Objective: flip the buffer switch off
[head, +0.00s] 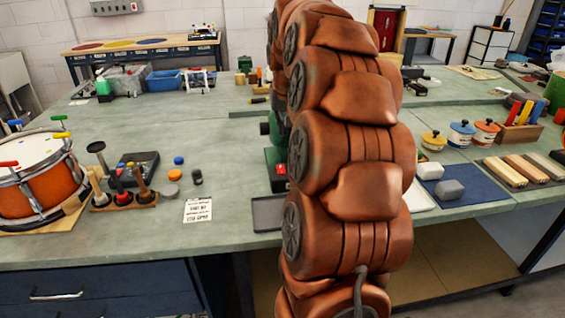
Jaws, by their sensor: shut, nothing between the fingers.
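A dark green bench machine (275,157), which looks like the buffer, stands mid-bench, mostly hidden behind my arm. A small red switch (281,169) shows on the front of its base, close to the arm's left edge. The switch is too small to tell which way it is set. My copper-coloured arm rises through the middle of the picture and leaves it at the top. My gripper is not visible.
A dark tray (268,214) lies in front of the machine. Left are a printed card (198,209), a stand of tools (123,200) and an orange drum (42,180). Right are lidded pots (461,135) and a blue mat (468,187). The bench left of the machine is fairly clear.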

